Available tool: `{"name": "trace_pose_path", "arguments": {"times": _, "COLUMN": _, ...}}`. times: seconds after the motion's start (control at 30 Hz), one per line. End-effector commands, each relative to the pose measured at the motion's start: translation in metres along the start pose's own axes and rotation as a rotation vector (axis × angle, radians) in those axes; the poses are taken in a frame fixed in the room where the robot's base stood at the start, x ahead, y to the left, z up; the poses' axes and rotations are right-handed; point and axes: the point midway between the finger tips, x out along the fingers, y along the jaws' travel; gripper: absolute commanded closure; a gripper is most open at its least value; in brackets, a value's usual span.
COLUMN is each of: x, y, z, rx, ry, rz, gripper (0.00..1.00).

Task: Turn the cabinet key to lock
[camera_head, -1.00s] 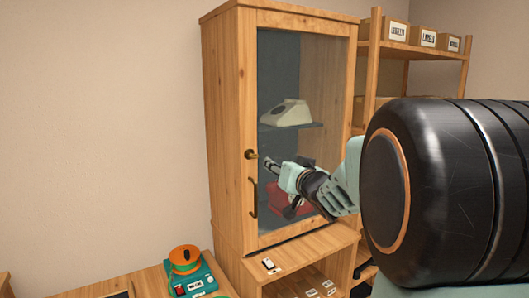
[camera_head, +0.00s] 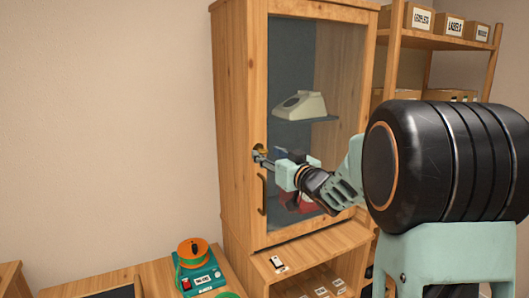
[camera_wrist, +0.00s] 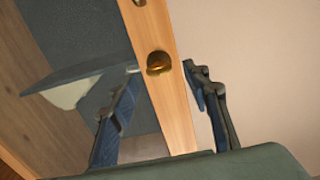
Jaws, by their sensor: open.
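The wooden cabinet (camera_head: 236,130) stands upright with its glass door (camera_head: 345,80) closed. The brass key (camera_head: 261,147) is on the door's left frame, above the dark handle (camera_head: 262,195). My gripper (camera_head: 258,154) reaches from the right to the key, and its fingertips partly cover it. In the wrist view the rounded brass key (camera_wrist: 159,63) sits on the wooden door frame (camera_wrist: 172,110). The open fingers of my gripper (camera_wrist: 161,72) stand on either side of it, with a visible gap to each. I cannot tell how far the key is turned.
Behind the glass a cream phone (camera_head: 301,105) sits on a shelf, with a red phone (camera_head: 290,200) below, partly hidden by my gripper. A teal device with an orange top (camera_head: 193,250) is on the lower left bench. Shelves with labelled boxes (camera_head: 452,25) stand at right.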

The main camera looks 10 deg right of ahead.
Motion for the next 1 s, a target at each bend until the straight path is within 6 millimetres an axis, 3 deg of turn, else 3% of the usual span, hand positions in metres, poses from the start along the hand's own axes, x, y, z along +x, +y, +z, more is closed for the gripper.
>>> {"name": "trace_pose_path", "arguments": {"times": 0.2, "x": 0.023, "y": 0.000, "z": 0.000, "rx": 0.000, "ry": 0.000, "rz": 0.000, "gripper": 0.56}}
{"name": "trace_pose_path", "arguments": {"times": 0.57, "x": 0.026, "y": 0.000, "z": 0.000, "rx": 0.000, "ry": -0.001, "rz": 0.001, "gripper": 0.58}}
{"name": "trace_pose_path", "arguments": {"times": 0.93, "x": 0.026, "y": 0.000, "z": 0.000, "rx": 0.000, "ry": 0.000, "rz": 0.001, "gripper": 0.98}}
{"name": "trace_pose_path", "arguments": {"times": 1.0, "x": 0.026, "y": 0.000, "z": 0.000, "rx": 0.000, "ry": 0.000, "rz": 0.001, "gripper": 0.98}}
